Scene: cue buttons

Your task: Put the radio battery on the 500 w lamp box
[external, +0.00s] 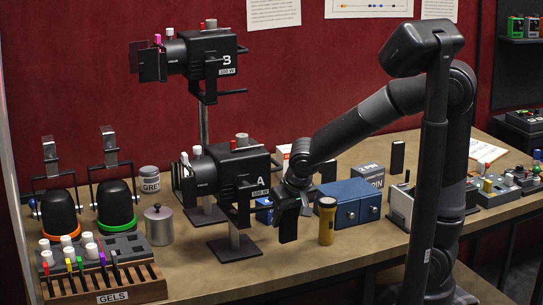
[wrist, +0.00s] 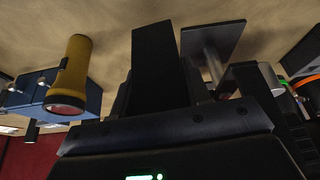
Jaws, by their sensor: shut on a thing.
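My gripper (external: 290,203) is beside lamp A's stand, pointing down, and is shut on a black block, which looks like the radio battery (external: 288,224). The block hangs upright in front of the blue case, left of the yellow torch. In the wrist view the block (wrist: 153,62) stands out from between the fingers. A white-and-orange box (external: 283,155) and a small blue box (external: 264,211) stand behind my arm, partly hidden. I cannot read a 500 W label on either box. Lamp B's label (external: 227,72) seems to read 500 W.
The yellow torch (external: 326,222) stands close to the held block, with the blue case (external: 351,203) behind it. Lamp A (external: 229,172) and its base plate (external: 234,249) are close on the left. The table front (external: 270,272) is clear. Other black blocks (external: 397,157) stand farther back.

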